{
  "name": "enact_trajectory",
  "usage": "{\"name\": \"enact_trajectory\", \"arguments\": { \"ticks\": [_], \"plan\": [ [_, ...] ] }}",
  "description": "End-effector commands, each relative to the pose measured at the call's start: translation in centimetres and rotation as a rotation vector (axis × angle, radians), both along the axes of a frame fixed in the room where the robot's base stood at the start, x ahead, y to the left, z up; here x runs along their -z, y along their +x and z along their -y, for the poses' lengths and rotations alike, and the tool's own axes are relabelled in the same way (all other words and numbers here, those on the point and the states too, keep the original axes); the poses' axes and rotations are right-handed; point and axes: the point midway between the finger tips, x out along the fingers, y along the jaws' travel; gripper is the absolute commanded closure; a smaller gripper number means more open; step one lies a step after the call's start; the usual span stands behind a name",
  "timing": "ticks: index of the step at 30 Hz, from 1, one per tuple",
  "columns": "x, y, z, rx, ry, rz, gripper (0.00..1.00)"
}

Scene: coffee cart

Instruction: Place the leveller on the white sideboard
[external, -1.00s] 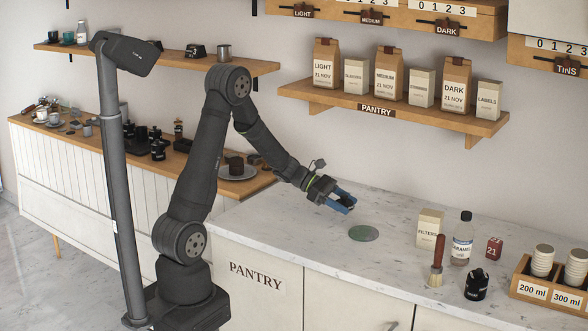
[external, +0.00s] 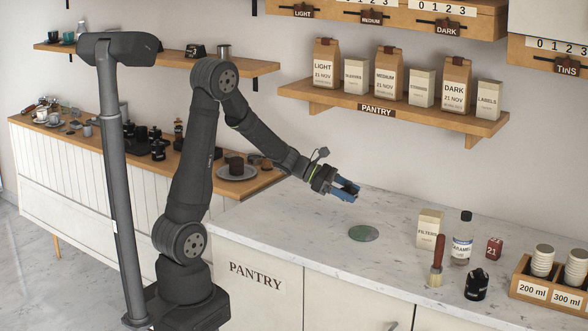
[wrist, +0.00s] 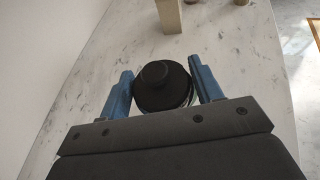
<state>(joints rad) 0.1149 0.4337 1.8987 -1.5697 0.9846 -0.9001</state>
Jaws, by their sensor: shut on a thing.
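My gripper (external: 346,190) is in the air above the marble counter, up and to the left of a round green mat. In the wrist view, its blue fingers (wrist: 163,92) are on either side of a round black piece with a raised knob, which I take to be the leveller (wrist: 164,84). I cannot clearly make out the held piece in the external view. The white sideboard (external: 70,172) has a panelled front and a wooden top, and stands at the left behind my arm.
The green mat (external: 364,233) lies on the marble counter (external: 300,215). A filters box (external: 429,229), a brush (external: 437,260), a bottle (external: 461,238) and a black jar (external: 477,285) stand to the right. A plate (external: 238,174) and several dark items occupy the sideboard top. Shelves hang above.

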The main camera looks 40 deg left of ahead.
Motion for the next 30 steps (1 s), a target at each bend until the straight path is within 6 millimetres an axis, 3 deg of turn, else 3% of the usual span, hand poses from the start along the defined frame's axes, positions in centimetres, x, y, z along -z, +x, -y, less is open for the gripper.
{"name": "enact_trajectory", "arguments": {
  "ticks": [1,6,11,15,22,30],
  "plan": [
    [-0.1,2.1,-1.7,-0.063,0.0,0.002,0.77],
    [-0.6,8.7,-8.3,-0.294,0.0,0.002,0.77],
    [-0.9,13.6,-15.6,-0.506,0.0,0.002,0.77],
    [-1.2,16.9,-22.6,-0.687,-0.002,0.001,0.77],
    [-1.3,20.1,-34.8,-0.977,-0.001,0.001,0.77],
    [-1.3,20.3,-49.6,-1.305,-0.001,0.001,0.77]
  ]
}}
